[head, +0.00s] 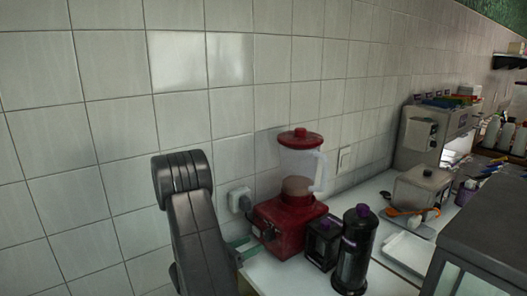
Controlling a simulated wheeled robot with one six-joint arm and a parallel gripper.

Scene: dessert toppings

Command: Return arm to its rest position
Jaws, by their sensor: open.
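My arm, dark grey, rises at the lower left of the head view in front of the tiled wall. My gripper (246,249) shows only in part beside the arm, as pale greenish fingers over the counter's left end. It is open, with nothing seen between the fingers. Most of the gripper's body is hidden behind the arm. The fingers are close to the left side of the red blender (280,226) in the picture; I cannot tell whether they touch it.
A black box (322,243) and a dark bottle with a purple cap (355,250) stand right of the blender. A white tray (407,251), a lidded metal pot (421,190) and a metal machine (433,133) stand farther right. A dark cabinet (490,235) fills the lower right.

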